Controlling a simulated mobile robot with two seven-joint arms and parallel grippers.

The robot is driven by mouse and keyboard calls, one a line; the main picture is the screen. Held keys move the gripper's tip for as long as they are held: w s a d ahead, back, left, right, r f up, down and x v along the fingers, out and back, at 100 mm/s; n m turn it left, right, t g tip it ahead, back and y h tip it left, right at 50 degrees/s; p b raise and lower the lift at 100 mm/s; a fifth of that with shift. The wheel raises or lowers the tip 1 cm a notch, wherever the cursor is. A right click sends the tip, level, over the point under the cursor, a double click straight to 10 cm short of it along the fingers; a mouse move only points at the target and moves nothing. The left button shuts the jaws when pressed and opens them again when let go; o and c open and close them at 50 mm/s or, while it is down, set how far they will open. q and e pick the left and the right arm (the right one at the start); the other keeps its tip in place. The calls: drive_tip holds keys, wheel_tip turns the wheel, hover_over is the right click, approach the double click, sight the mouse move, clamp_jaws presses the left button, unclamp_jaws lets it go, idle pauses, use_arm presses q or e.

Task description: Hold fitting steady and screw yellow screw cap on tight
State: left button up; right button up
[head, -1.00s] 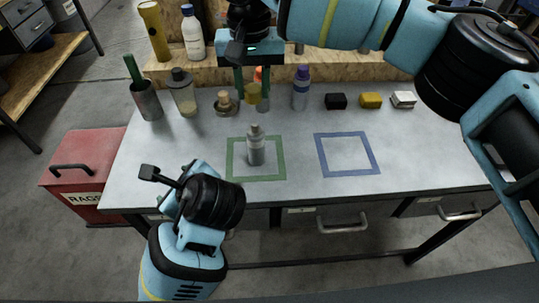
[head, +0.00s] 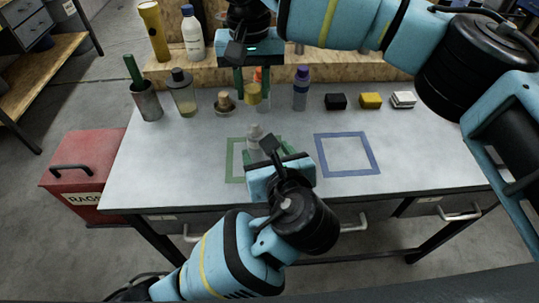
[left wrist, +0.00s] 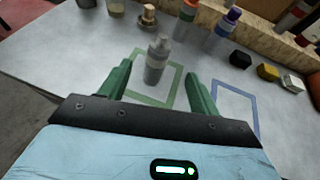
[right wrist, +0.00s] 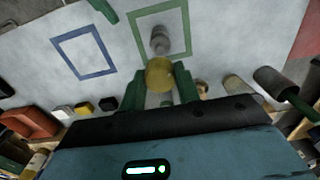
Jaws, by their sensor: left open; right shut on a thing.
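The grey fitting (head: 254,137) stands upright inside the green square on the table. It also shows in the left wrist view (left wrist: 157,60), between and beyond my left fingers, and in the right wrist view (right wrist: 159,40). My left gripper (head: 275,158) is open at the front of the green square, its fingers pointing at the fitting without gripping it. My right gripper (head: 254,88) is shut on the yellow screw cap (head: 252,94), held at the back of the table, apart from the fitting. The cap also shows between the right fingers in the right wrist view (right wrist: 159,74).
The blue square (head: 347,155) is empty. Along the back stand a purple-capped bottle (head: 301,90), a brass part (head: 224,103), a jar (head: 183,95), a cup with a green tool (head: 146,102) and several small blocks (head: 370,101). A red rags bin (head: 85,170) stands left.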

sight(257, 137)
use_arm(q)
drive_tip(key=x, duration=1)
drive_tip(key=shift+w+a+f, duration=0.1)
drive_tip(key=shift+w+f, duration=0.05)
drive_tip(key=shift+w, duration=0.15)
drive_tip(key=c, duration=1.2)
